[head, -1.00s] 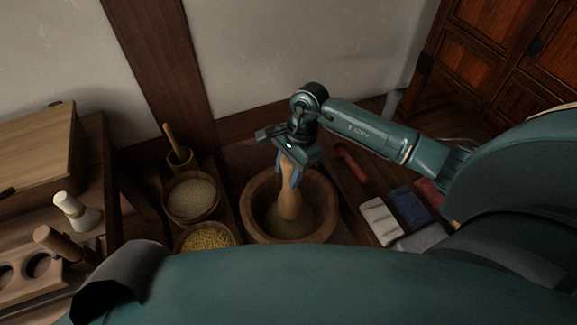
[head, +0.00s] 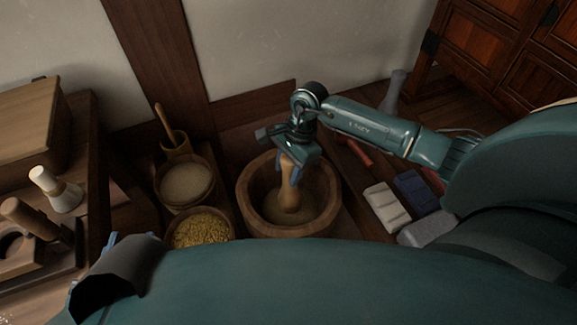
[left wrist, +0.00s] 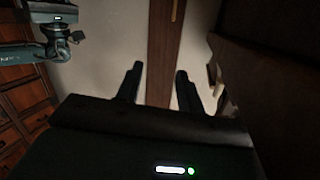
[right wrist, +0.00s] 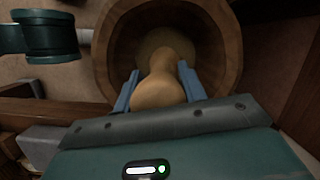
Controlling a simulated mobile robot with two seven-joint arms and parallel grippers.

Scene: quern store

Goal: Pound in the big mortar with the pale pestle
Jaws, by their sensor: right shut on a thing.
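The big mortar (head: 246,200) is a wide brown wooden bowl in the middle of the head view, with brownish matter at its bottom. It also shows in the right wrist view (right wrist: 113,50). My right gripper (head: 291,168) is above it, its blue fingers shut on the upper part of the pale wooden pestle (head: 288,198). The pestle stands nearly upright, its wide lower end inside the bowl; I cannot tell how hard it presses. In the right wrist view the pestle (right wrist: 160,88) lies between both fingers. My left gripper (left wrist: 158,85) is open and empty, away from the mortar.
Left of the mortar stand a bowl of pale grain (head: 186,184), a bowl of yellow grain (head: 201,229) and a small wooden pot (head: 177,150). Pale and blue blocks (head: 387,207) lie to the right. A white-topped tool (head: 57,190) stands on the left bench. The wall is close behind.

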